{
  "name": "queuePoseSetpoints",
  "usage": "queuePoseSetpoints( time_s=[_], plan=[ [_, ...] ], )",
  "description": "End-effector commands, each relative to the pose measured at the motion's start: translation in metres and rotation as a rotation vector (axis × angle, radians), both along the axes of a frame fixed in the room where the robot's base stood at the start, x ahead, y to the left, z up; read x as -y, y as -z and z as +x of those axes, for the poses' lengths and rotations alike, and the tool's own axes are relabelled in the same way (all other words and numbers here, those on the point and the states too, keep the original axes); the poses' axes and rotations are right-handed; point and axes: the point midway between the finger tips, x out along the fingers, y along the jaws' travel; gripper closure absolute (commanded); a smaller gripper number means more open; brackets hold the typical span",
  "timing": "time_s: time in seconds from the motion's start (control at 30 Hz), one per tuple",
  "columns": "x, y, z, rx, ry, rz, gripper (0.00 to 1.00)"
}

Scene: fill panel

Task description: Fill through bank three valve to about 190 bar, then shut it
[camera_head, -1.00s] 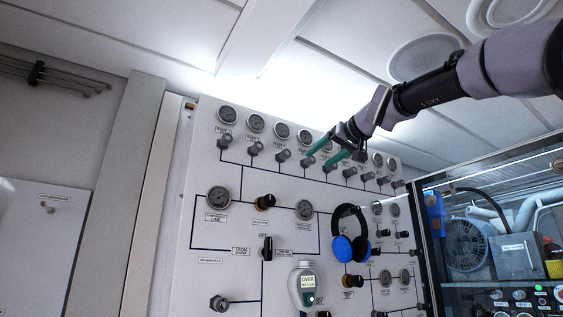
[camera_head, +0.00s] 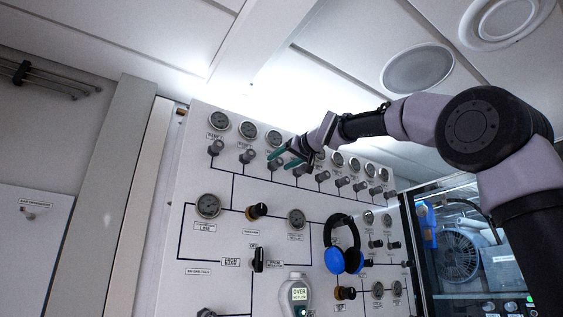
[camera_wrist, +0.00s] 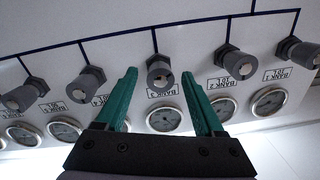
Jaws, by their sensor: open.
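The bank 3 valve (camera_wrist: 160,76) is a grey knob on the white panel, under its gauge in the head view. The wrist view is upside down and shows the BANK 3 label (camera_wrist: 161,92) and round gauge (camera_wrist: 164,119) below the knob. My gripper (camera_wrist: 158,73) has two teal fingers, open, one on each side of this knob. I cannot tell whether they touch it. In the head view my gripper (camera_head: 280,160) is at the third valve of the top row and partly hides it. The bank 3 gauge (camera_head: 274,138) shows there, its needle too small to read.
Neighbouring knobs for bank 2 (camera_wrist: 236,63) and bank 4 (camera_wrist: 86,83) stand close on either side. Blue headphones (camera_head: 344,245) hang lower on the panel. A handheld meter reading OVER (camera_head: 298,293), a black selector (camera_head: 258,260) and a large gauge (camera_head: 208,206) are below.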

Motion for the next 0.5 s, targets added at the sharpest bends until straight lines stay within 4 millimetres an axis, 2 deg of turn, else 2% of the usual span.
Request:
queuePoseSetpoints(
  time_s=[0.27, 0.33, 0.47, 0.5],
  plan=[
    [-0.0013, -0.0004, 0.0012, 0.001, 0.0, 0.0, 0.3],
    [-0.0013, -0.0004, 0.0013, 0.001, 0.0, 0.001, 0.49],
    [-0.0012, -0.0003, 0.0012, 0.0, 0.0, 0.0, 0.99],
    [-0.0011, -0.0002, 0.0013, 0.0, 0.0, 0.0, 1.0]
  ],
)
